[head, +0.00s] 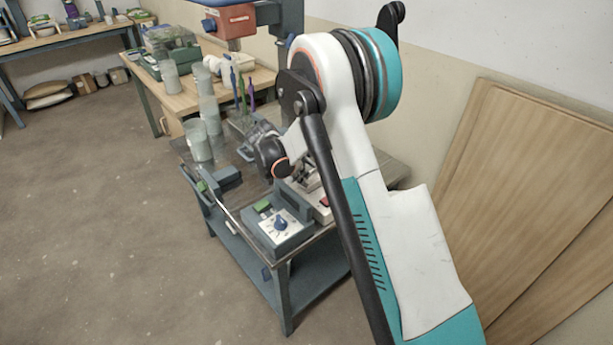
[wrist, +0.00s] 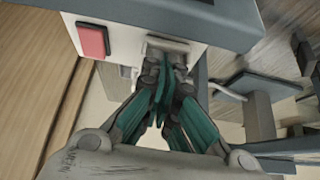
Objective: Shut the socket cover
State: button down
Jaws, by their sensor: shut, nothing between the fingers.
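The white socket box (wrist: 120,35) fills the top of the wrist view, with a red rocker switch (wrist: 93,40) on its face. A pale grey flap, which looks like the socket cover (wrist: 172,45), shows right of the switch. My gripper (wrist: 165,65) has its teal fingers shut together, with their tips at this flap; I cannot tell whether they touch it. The flap's angle and the socket behind it are mostly hidden by the fingers. In the head view my arm hides much of the white box (head: 320,212) and most of my gripper.
Translucent cups (head: 198,140) and a dark block (head: 222,180) stand further left. Wooden boards (head: 545,190) lean on the wall at right. The floor at left is clear.

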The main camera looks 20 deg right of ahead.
jog(key=shift+a+f, duration=0.2)
jog(key=shift+f, duration=0.2)
jog(key=shift+s+a+f+h+b, duration=0.1)
jog(key=shift+a+f+h+b, duration=0.15)
jog(key=shift+f+h+b, duration=0.35)
jog(key=shift+r, duration=0.1)
